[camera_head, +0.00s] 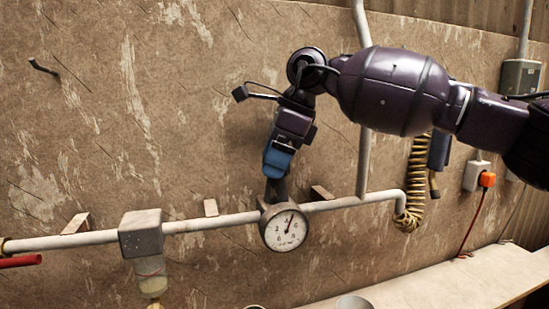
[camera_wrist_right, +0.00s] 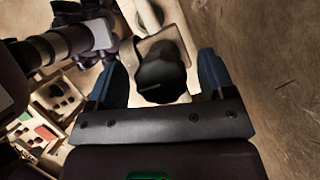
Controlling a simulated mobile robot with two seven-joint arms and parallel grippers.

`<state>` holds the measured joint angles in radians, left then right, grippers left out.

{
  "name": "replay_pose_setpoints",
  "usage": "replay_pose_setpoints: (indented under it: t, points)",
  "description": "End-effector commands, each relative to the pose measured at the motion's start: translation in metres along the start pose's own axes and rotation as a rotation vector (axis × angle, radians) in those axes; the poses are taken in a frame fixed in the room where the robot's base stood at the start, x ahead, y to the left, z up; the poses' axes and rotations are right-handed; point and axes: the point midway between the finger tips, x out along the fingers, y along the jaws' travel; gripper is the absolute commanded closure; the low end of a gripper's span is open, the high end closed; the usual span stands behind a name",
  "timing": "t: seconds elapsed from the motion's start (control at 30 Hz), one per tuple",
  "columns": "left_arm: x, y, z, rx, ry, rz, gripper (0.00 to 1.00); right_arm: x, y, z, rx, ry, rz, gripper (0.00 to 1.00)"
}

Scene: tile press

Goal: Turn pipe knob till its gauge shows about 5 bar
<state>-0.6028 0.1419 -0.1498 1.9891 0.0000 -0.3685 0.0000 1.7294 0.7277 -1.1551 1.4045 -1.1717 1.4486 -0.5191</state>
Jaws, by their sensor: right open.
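The round white pressure gauge (camera_head: 286,229) hangs on the pipe in the head view. Its dark needle points up and slightly right; the scale is too small to read surely. The dark knob (camera_head: 277,189) stands just above the gauge, partly hidden by my right gripper (camera_head: 277,170). In the wrist view the black knob (camera_wrist_right: 161,82) with a pale mark line lies between the blue fingers of my right gripper (camera_wrist_right: 164,78). The fingers are open, with gaps on both sides of the knob. My left gripper is not in view.
The pale pipe (camera_head: 200,224) runs along the wall, with a grey filter box (camera_head: 141,234) to the left. A pale worktop (camera_head: 450,283) lies below right.

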Motion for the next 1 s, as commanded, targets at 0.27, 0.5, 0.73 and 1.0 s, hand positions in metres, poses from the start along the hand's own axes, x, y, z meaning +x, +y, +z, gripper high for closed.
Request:
replay_pose_setpoints:
  t: [0.27,0.5,0.73,1.0]
  points:
    - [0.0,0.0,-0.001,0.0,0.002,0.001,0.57,0.0,0.0,0.0,0.0,0.0,0.0,0.55]
    - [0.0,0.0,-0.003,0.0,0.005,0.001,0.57,-0.001,0.0,0.0,0.008,0.0,-0.004,0.74]
    - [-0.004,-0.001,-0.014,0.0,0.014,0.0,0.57,-0.003,0.0,0.001,0.127,0.002,-0.055,0.74]
    - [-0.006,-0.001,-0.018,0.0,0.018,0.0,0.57,-0.002,-0.001,0.001,0.239,0.0,-0.101,0.74]
